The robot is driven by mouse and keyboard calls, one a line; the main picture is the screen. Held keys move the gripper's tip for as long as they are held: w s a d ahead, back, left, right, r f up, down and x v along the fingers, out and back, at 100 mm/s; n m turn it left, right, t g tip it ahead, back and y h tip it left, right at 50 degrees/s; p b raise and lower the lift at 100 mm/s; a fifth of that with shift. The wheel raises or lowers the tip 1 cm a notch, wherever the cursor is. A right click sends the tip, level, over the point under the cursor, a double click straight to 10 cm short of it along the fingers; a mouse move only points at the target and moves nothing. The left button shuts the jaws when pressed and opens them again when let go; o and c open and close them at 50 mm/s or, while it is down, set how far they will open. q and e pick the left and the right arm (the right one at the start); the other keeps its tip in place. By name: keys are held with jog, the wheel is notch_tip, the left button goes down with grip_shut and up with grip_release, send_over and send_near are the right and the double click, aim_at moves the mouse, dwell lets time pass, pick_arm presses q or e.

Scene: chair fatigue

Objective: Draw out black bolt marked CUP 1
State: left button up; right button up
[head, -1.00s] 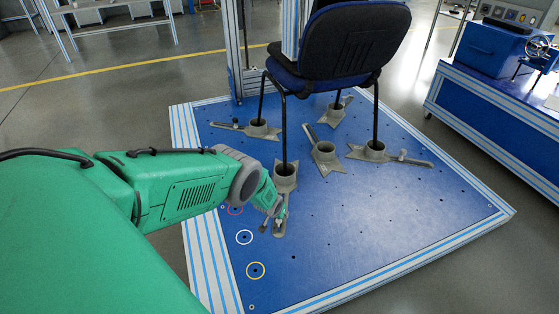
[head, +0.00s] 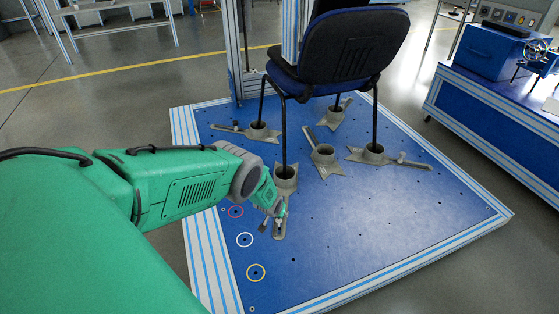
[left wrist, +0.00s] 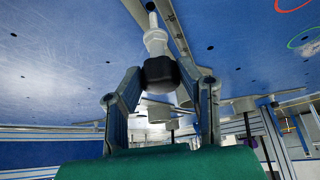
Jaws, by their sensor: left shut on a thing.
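My left gripper (head: 279,211) is low over the blue platform, at the slotted arm of the front grey cup (head: 286,180). In the left wrist view, the left gripper (left wrist: 160,76) is closed around the black head of a bolt (left wrist: 160,71). The bolt's pale shank runs from the head toward the slotted grey arm on the blue surface. No CUP 1 marking can be read. In the head view the bolt is too small and covered to make out clearly. My right gripper is not in view.
A dark blue chair (head: 353,41) stands with its legs in grey cups on the blue platform (head: 365,230). An empty cup (head: 323,155) stands between them. The platform's front right is clear.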

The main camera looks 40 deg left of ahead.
pick_arm(q)
jog(key=shift+r+p, duration=1.55)
jog(key=shift+r, duration=0.55)
jog(key=shift+f, duration=0.1)
